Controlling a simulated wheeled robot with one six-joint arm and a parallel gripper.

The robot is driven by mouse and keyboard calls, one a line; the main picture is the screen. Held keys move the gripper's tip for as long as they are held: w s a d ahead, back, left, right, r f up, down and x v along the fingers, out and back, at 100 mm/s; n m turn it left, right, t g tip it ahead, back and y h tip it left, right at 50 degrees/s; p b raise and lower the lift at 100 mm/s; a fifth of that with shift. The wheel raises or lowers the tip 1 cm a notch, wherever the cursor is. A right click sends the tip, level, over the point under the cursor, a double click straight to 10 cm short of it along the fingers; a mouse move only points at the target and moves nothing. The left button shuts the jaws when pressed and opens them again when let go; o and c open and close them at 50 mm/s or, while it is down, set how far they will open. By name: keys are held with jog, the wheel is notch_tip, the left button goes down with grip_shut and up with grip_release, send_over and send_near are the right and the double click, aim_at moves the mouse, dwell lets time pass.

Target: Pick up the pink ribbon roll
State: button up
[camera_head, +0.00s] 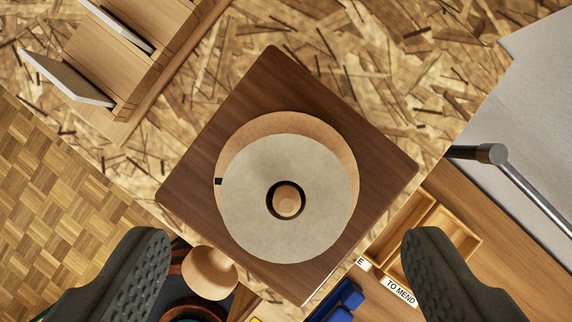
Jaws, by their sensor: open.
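A round, pale grey-beige disc (250,220) with a centre hole lies in the middle of the view. It may be the end face of the ribbon roll, but I see no clear pink on it. A light wooden peg (287,200) stands through the hole. A tan wooden disc (262,126) shows behind its upper edge, and a small black mark sits at its left edge. Both are over a dark brown square board (290,82). My gripper (288,236) is open, with one dark ribbed finger on each side of the disc, apart from it.
A wooden rack (125,55) with thin panels is at upper left. A rounded wooden knob (210,273) sits below the board's lower left edge. A divided wooden tray (446,232), a "TO MEND" label (399,291) and blue items (338,302) lie lower right. A metal tube (525,182) is at right.

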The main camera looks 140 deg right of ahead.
aim_at(286, 213)
jog(key=x, duration=0.5)
jog(key=shift+d, duration=0.1)
jog(key=shift+c, duration=0.5)
jog(key=c, duration=1)
jog(key=shift+c, duration=0.2)
